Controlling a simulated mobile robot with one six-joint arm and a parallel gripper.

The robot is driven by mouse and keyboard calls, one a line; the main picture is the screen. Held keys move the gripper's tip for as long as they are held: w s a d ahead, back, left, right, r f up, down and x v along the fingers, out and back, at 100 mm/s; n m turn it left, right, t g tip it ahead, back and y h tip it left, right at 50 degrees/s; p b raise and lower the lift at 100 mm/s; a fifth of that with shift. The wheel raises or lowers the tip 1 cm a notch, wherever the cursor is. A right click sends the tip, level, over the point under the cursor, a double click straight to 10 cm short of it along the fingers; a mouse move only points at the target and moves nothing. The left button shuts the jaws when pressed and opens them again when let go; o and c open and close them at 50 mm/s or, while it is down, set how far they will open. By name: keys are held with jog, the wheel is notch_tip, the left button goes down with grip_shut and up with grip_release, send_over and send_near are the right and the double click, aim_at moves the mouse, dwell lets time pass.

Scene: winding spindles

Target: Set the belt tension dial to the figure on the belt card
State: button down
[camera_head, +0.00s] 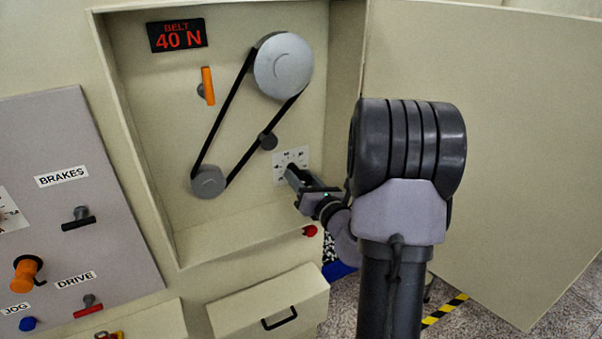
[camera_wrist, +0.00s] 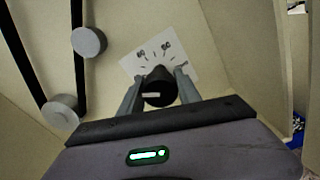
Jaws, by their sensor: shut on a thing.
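The belt card (camera_head: 178,35) at the top left of the open cabinet reads "BELT 40 N" in red on black. The belt tension dial is a dark round knob (camera_wrist: 159,88) with a pale pointer mark, in front of a white scale plate (camera_wrist: 184,59). In the head view the scale plate (camera_head: 291,158) is at the lower right of the cabinet's back wall, partly hidden by my gripper (camera_head: 293,177). In the wrist view my gripper (camera_wrist: 158,92) is shut on the knob, one finger on each side.
A black belt (camera_head: 222,118) runs around a large grey pulley (camera_head: 283,66) and a small one (camera_head: 208,181). An orange lever (camera_head: 207,85) is left of the belt. The open cabinet door (camera_head: 490,130) stands right of my arm. A drawer (camera_head: 268,304) is below.

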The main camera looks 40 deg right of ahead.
jog(key=m+p, duration=0.2)
jog(key=m, duration=0.1)
jog(key=m+p, duration=0.1)
jog(key=shift+r+m+p, duration=0.25)
jog(key=shift+m+p, duration=0.05)
jog(key=shift+p, duration=0.1)
jog(key=m+p, duration=0.3)
jog(key=shift+m, duration=0.4)
jog(key=m+p, duration=0.4)
jog(key=shift+f+m+p, duration=0.15)
jog(key=shift+m+p, duration=0.75)
jog(key=shift+m, duration=0.2)
jog(key=c, duration=0.9)
grip_release()
jog(key=shift+o, duration=0.2)
